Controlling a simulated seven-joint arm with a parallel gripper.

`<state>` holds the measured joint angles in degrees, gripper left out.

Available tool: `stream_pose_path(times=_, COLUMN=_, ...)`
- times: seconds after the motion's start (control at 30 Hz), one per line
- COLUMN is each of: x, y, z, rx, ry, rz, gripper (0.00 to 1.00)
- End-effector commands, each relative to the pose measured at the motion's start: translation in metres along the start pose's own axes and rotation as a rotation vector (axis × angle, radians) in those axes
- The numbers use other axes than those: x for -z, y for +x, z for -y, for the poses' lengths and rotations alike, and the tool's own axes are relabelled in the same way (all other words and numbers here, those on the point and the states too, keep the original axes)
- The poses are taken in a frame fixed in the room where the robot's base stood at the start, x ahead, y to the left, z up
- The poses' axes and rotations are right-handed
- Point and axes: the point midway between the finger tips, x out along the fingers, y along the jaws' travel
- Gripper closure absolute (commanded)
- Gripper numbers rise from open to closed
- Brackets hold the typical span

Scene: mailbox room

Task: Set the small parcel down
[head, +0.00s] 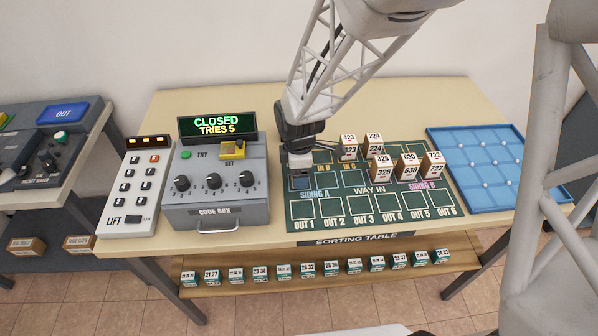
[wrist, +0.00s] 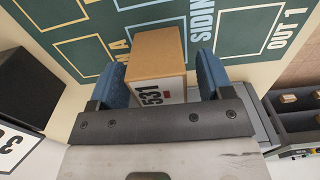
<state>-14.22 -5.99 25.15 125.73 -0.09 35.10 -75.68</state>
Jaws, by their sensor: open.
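The small parcel (wrist: 156,58) is a brown box with a white label reading 531. In the wrist view it is between the two blue fingers of my gripper (wrist: 163,75), which are spread, with a gap visible on its right side. It appears to rest on the green sorting mat (wrist: 235,40), near the SIDING A lettering; its underside is hidden. In the head view my gripper (head: 300,183) is low over the left side of the mat, above OUT 1, and mostly hides the parcel.
Several white-labelled parcels (head: 381,168) stand on the mat to the right. A lift keypad (head: 133,185) is farther left. A blue tray (head: 490,165) is at the right.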

Motion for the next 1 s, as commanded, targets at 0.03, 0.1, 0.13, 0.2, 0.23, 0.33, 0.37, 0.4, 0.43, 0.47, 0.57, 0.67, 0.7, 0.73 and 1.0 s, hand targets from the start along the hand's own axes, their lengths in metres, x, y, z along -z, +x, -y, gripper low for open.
stream_pose_path(times=0.03, x=0.000, y=-0.005, z=-0.001, rx=-0.003, ry=0.000, rz=-0.001, gripper=0.27)
stream_pose_path(times=0.1, x=0.000, y=-0.013, z=-0.001, rx=-0.003, ry=0.000, rz=-0.001, gripper=0.27)
stream_pose_path(times=0.13, x=0.000, y=-0.017, z=-0.001, rx=-0.003, ry=0.000, rz=-0.001, gripper=0.27)
stream_pose_path(times=0.2, x=0.000, y=-0.027, z=-0.001, rx=-0.004, ry=0.000, rz=-0.001, gripper=0.27)
stream_pose_path(times=0.23, x=0.000, y=-0.032, z=-0.001, rx=-0.004, ry=0.000, rz=-0.001, gripper=0.27)
stream_pose_path(times=0.33, x=0.000, y=-0.048, z=-0.001, rx=-0.003, ry=0.000, rz=-0.001, gripper=0.27)
stream_pose_path(times=0.37, x=0.000, y=-0.053, z=0.000, rx=-0.003, ry=0.000, rz=-0.001, gripper=0.27)
stream_pose_path(times=0.4, x=0.000, y=-0.059, z=-0.001, rx=-0.003, ry=0.000, rz=-0.001, gripper=0.27)
stream_pose_path(times=0.43, x=0.000, y=-0.065, z=-0.001, rx=-0.003, ry=0.000, rz=-0.001, gripper=0.27)
stream_pose_path(times=0.47, x=0.000, y=-0.070, z=-0.001, rx=-0.003, ry=0.000, rz=-0.001, gripper=0.27)
stream_pose_path(times=0.57, x=0.000, y=-0.084, z=-0.001, rx=-0.002, ry=-0.001, rz=-0.001, gripper=0.27)
stream_pose_path(times=0.67, x=0.000, y=-0.096, z=-0.001, rx=-0.002, ry=-0.001, rz=-0.001, gripper=0.27)
stream_pose_path(times=0.7, x=0.000, y=-0.100, z=-0.001, rx=-0.001, ry=-0.001, rz=-0.001, gripper=0.27)
stream_pose_path(times=0.73, x=0.000, y=-0.103, z=-0.001, rx=-0.001, ry=-0.001, rz=-0.001, gripper=0.27)
stream_pose_path(times=1.0, x=0.000, y=-0.113, z=0.000, rx=0.000, ry=-0.001, rz=-0.001, gripper=0.27)
